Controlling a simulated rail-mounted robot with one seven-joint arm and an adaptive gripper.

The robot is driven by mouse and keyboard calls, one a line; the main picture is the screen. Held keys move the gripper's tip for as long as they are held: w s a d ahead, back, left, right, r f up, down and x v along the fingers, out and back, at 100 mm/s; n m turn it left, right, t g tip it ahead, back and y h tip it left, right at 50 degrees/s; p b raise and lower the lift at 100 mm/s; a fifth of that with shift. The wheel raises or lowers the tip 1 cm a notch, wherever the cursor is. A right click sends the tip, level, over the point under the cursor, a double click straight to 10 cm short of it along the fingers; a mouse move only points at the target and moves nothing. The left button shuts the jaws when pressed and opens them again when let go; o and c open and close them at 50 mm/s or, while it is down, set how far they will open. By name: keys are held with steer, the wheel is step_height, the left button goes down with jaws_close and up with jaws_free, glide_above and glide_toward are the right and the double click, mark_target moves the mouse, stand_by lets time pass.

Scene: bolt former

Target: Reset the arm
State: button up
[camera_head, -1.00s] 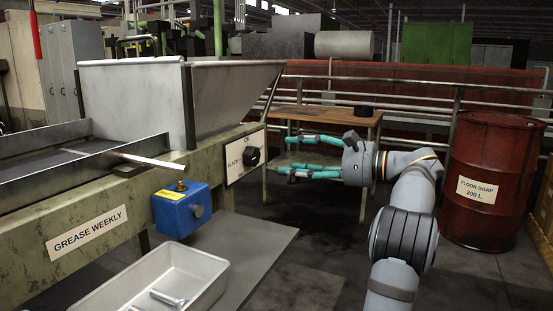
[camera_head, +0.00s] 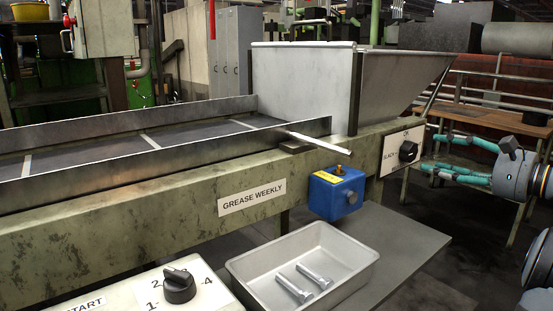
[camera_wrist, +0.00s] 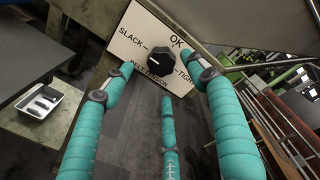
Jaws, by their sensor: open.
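My gripper (camera_head: 430,153), with teal ribbed fingers, is at the right edge in the head view. Its fingers are spread open with nothing between them, and they point left toward the white belt tension panel (camera_head: 390,163). In the wrist view my gripper (camera_wrist: 160,75) shows three spread fingers. The black knob (camera_wrist: 161,62) on that panel lies beyond the fingertips, between the SLACK, OK and TIGHT labels. The fingertips look apart from the knob in the head view. Most of my arm is cut off at the right edge there.
A hopper (camera_head: 305,85) and a long trough (camera_head: 100,160) sit on the machine. A blue box (camera_head: 338,195) hangs on its front. A grey tray (camera_head: 250,270) holds two bolts. A black selector knob (camera_head: 179,286) is at the bottom left. A wooden table (camera_head: 475,115) stands behind my gripper.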

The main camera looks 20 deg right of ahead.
mark_target(413, 152)
steer(key=x, duration=0.6)
steer(key=shift+w, duration=0.1)
